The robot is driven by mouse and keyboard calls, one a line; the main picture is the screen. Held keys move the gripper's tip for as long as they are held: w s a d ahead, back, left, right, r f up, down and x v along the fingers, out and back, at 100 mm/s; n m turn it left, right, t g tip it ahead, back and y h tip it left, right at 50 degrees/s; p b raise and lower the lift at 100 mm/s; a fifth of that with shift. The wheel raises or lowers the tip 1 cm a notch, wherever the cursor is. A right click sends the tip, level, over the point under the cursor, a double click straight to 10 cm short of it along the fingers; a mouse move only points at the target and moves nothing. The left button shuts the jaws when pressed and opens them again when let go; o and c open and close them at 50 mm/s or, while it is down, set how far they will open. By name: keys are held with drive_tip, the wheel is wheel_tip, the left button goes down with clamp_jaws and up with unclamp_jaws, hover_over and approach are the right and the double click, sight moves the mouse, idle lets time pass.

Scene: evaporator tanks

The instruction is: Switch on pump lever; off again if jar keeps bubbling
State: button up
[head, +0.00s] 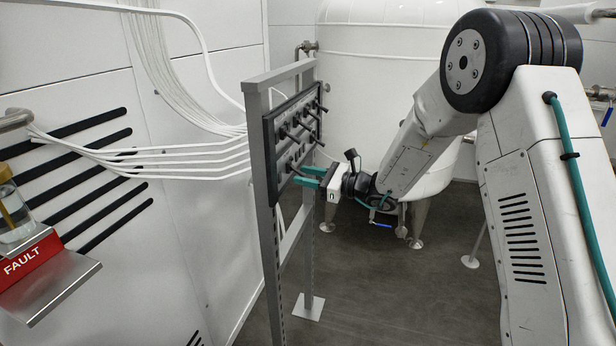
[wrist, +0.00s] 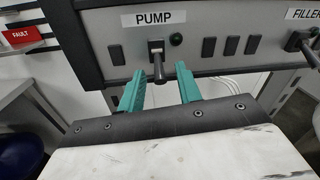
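The pump lever (wrist: 158,66) sits under the PUMP label (wrist: 153,18) in the wrist view, its dark handle sticking out and pointing downward. A small dark green lamp (wrist: 176,39) is beside it and looks unlit. My gripper (wrist: 161,70) is open, with its teal fingers on either side of the lever's handle; I see no clear contact. In the head view my gripper (head: 309,176) is at the panel's lower part. The jar (head: 14,212) stands at the left edge, partly cut off, with an amber tube in it; I cannot tell whether it bubbles.
The switch panel (head: 270,150) is mounted on a grey metal frame (head: 261,190). Another lever stands by the FILLER label (wrist: 303,14). A red FAULT sign (head: 30,255) is on the jar's shelf (head: 62,284). A white tank (head: 375,60) stands behind; the floor in front is clear.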

clamp_jaws()
drive_tip(key=shift+r, duration=0.2)
drive_tip(key=shift+w+a+r+n+g+h, duration=0.15)
drive_tip(key=shift+r+g+h, duration=0.6)
drive_tip(key=shift+h, duration=0.9)
drive_tip(key=shift+s+r+n+g+h, duration=0.1)
drive_tip(key=shift+r+g+h, duration=0.65)
drive_tip(key=shift+h, duration=0.85)
drive_tip(key=shift+w+a+r+n+g+h, duration=0.15)
drive_tip(key=shift+r+g+h, duration=0.6)
drive_tip(key=shift+h, duration=0.9)
